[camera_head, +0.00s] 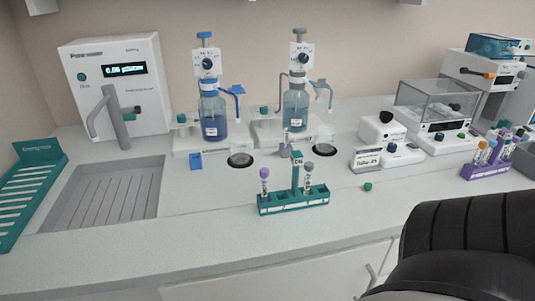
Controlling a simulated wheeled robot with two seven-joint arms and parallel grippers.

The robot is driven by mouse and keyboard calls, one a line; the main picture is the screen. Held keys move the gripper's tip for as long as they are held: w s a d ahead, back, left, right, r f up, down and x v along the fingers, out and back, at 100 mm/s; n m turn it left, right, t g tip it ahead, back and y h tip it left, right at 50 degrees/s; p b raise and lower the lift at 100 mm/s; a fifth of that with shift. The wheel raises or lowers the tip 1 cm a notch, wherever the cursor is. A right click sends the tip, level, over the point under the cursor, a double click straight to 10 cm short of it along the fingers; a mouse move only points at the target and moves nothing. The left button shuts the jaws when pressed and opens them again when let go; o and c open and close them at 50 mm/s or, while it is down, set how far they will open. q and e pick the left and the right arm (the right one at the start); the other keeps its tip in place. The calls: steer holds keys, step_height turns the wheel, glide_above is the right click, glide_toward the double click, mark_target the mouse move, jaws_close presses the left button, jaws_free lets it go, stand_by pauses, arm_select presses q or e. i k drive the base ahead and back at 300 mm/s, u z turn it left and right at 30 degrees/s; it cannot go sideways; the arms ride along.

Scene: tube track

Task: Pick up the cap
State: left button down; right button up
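A small green cap (367,186) lies on the pale countertop, to the right of the teal tube rack (294,203) and apart from it. The teal rack stands near the front of the counter with an upright centre handle. Neither of my grippers shows in the head view.
A purple rack (485,171) with several tubes stands at right, and a white sign (366,159) stands behind the cap. Dispenser bottles line the back. A grey sunken drain area (105,195) is at left. A large black ribbed shape (470,245) covers the lower right.

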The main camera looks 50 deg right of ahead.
mark_target(368, 186)
steer(key=u, duration=0.85)
steer(key=k, duration=0.85)
steer(key=z, duration=1.55)
